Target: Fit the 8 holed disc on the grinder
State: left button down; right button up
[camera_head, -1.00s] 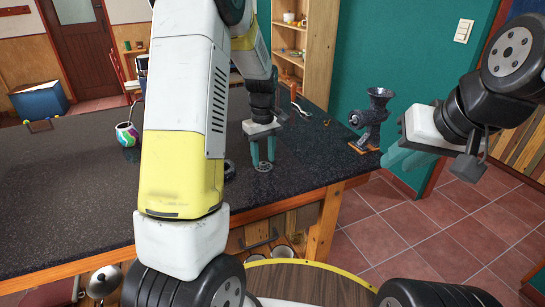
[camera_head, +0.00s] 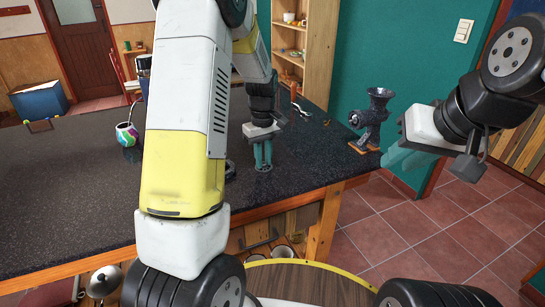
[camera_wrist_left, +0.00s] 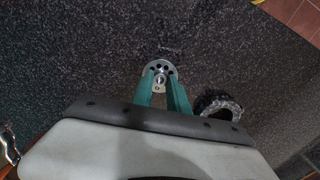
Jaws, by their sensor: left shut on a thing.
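The grey metal disc with several holes (camera_wrist_left: 158,65) lies at my left fingertips in the left wrist view. It is small and mostly covered in the head view (camera_head: 264,169). My left gripper (camera_head: 263,163) points down at the black table top, its teal fingers shut on the disc, at or just above the surface. The dark metal grinder (camera_head: 375,112) stands upright on a small wooden base at the table's right end. My right gripper (camera_head: 397,160) is right of the grinder, beyond the table edge; its finger gap is unclear.
A dark ring (camera_wrist_left: 222,106) lies on the table beside my left gripper, partly hidden by my arm in the head view. A patterned round cup (camera_head: 127,134) stands further left. Pliers (camera_head: 300,109) lie towards the back. The table (camera_head: 60,200) is bare between disc and grinder.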

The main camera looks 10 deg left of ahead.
pick_arm(q)
jog(key=shift+r, duration=3.05)
